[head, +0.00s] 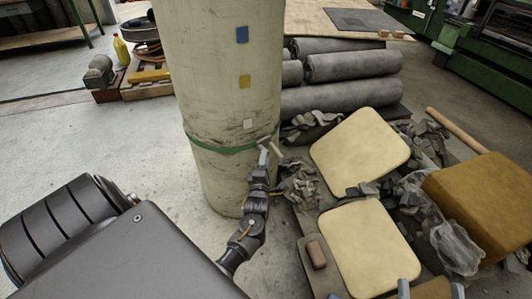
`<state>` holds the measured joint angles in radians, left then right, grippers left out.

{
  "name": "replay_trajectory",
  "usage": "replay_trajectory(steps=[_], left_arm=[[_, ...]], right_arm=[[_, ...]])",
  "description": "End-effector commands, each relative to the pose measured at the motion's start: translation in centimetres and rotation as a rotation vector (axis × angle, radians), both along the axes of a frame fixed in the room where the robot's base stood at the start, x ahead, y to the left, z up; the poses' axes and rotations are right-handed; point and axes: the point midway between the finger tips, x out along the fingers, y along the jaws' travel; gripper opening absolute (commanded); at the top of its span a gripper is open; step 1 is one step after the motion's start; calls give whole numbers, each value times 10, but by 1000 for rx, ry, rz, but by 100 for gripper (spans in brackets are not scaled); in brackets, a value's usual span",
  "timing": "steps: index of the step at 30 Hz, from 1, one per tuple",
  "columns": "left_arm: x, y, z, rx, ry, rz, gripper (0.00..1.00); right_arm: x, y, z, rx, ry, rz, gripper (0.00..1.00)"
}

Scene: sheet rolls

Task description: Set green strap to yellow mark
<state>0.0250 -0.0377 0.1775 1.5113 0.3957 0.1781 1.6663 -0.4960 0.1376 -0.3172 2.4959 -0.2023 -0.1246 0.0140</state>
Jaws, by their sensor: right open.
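A tall pale roll (215,95) stands upright on the floor. A green strap (222,151) runs around it, low down. Up the roll's face are a white mark (247,124) just above the strap, the yellow mark (244,82) higher, and a blue mark (242,35) highest. My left gripper (268,149) is at the right side of the roll, at the strap's level. A small tan piece shows beside its fingertip; whether the jaws are shut on the strap is unclear. My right gripper (430,290) is at the bottom right edge, fingers apart, far from the roll.
Grey rolls (350,66) lie stacked behind on the right. Cream cushions (360,150), grey scraps (398,205) and a brown block (485,205) crowd the floor at right. A yellow bottle (121,50) and a motor (99,72) stand back left. The floor left of the roll is clear.

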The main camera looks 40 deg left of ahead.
Motion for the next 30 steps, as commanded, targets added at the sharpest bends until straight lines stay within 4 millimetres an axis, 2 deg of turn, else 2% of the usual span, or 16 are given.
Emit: replay_trajectory(steps=[3,9,20,29,30], left_arm=[[18,11,2,2,-1,-1,38],[35,22,5,2,0,-2,38],[39,25,6,1,1,-1,38],[39,25,6,1,0,-2,0],[39,25,6,1,1,-1,0]], right_arm=[[1,-3,4,29,-47,-7,71],[1,-7,12,61,-102,-18,71],[1,-9,14,70,-116,-21,71],[1,-9,14,70,-115,-21,71],[1,-9,14,70,-115,-21,71]])
